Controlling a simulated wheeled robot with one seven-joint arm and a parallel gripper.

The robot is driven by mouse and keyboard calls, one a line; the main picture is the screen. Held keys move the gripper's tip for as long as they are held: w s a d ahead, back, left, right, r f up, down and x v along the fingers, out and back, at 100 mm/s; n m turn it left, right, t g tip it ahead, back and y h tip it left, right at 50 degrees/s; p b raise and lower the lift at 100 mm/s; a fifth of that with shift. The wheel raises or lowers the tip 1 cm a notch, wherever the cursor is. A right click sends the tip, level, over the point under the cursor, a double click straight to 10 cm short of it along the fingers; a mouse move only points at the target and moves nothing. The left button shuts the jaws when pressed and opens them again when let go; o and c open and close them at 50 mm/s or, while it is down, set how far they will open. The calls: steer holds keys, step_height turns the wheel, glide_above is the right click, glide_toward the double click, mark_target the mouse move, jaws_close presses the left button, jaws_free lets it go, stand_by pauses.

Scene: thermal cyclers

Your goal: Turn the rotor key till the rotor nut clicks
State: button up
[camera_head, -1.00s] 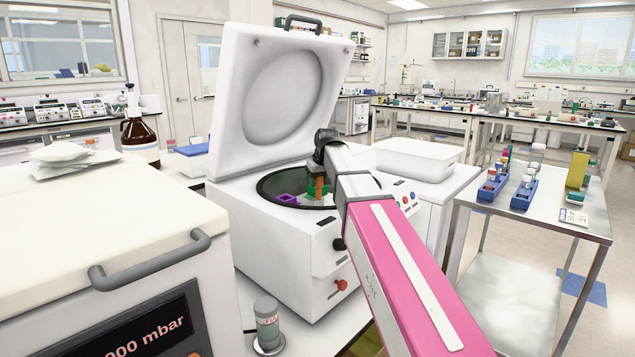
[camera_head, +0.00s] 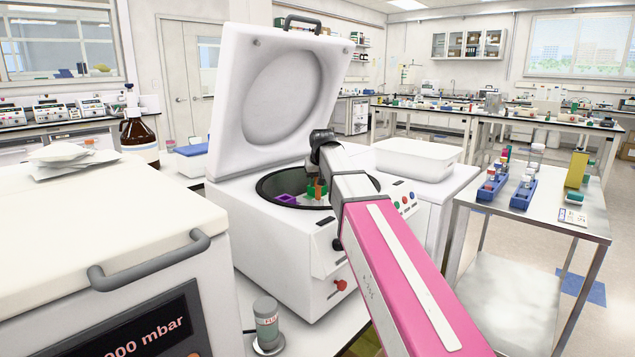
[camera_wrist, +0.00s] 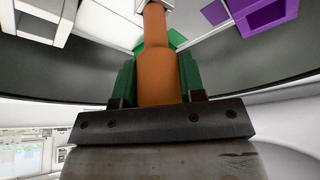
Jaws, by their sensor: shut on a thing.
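The centrifuge (camera_head: 290,245) stands on the bench with its lid (camera_head: 280,95) up. My gripper (camera_head: 317,188) points down into its open bowl. In the wrist view my gripper (camera_wrist: 158,85) has its green fingers on both sides of an orange shaft, which I take to be the rotor key (camera_wrist: 156,60). The orange also shows between the fingers in the head view (camera_head: 321,188). The key's far end reaches a pale metal part in the wrist view. The rotor nut is hidden, and I cannot tell how the key sits on it.
A purple rotor insert (camera_head: 286,199) sits in the bowl left of my gripper; it also shows in the wrist view (camera_wrist: 262,12). The raised lid stands close behind my arm.

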steer(key=shift+m+h, duration=0.4)
steer(key=shift+m, duration=0.5)
steer(key=shift+d+m+h, duration=0.15)
steer(key=shift+m+h, duration=0.25)
steer(key=shift+m, duration=0.8)
steer(key=shift+m+h, duration=0.4)
steer(key=shift+m, duration=0.7)
steer(key=o, duration=1.1)
